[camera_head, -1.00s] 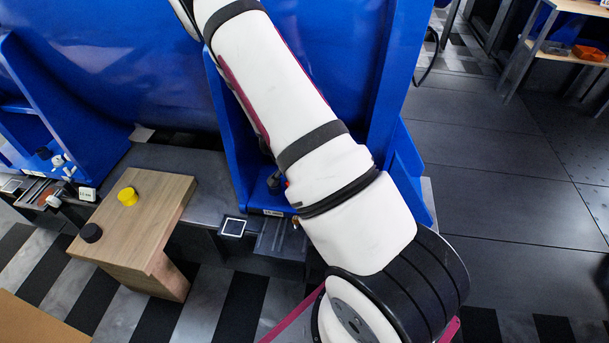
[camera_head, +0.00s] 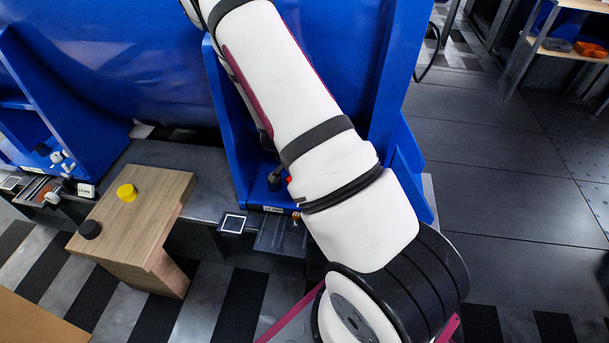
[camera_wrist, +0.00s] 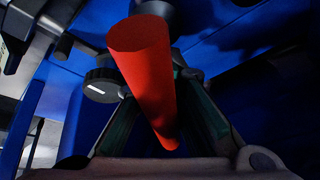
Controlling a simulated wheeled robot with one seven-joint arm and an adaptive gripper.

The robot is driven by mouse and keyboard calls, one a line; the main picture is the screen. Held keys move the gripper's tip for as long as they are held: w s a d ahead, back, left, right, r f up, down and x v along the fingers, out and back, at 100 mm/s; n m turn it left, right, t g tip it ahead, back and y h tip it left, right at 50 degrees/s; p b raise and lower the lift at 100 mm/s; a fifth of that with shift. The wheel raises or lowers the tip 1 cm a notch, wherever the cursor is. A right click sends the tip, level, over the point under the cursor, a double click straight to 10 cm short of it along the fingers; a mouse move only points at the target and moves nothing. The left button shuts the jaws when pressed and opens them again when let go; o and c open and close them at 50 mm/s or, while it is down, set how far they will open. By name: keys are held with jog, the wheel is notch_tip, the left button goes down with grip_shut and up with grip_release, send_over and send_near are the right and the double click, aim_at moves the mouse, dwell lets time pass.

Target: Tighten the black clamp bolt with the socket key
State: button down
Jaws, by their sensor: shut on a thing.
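In the wrist view my gripper (camera_wrist: 160,98) is shut on a red cylindrical handle (camera_wrist: 141,50), which I take to be the socket key. Its near end faces the camera and its far end is hidden. A dark round part (camera_wrist: 157,10) shows just beyond the handle's top; I cannot tell whether they touch. A black knob-like part with a white mark (camera_wrist: 102,85), possibly the clamp bolt, sits left of the handle. In the head view a black bolt-like part (camera_head: 275,182) stands at the blue bracket's foot, close to my arm, which hides my gripper.
A large blue housing (camera_head: 120,60) and a blue bracket (camera_head: 230,130) stand close around my arm. Small fittings (camera_head: 60,170) are at far left. Open floor (camera_head: 500,170) lies right.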

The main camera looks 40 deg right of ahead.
jog(key=shift+r+p, duration=3.4)
jog(key=shift+r, duration=0.4)
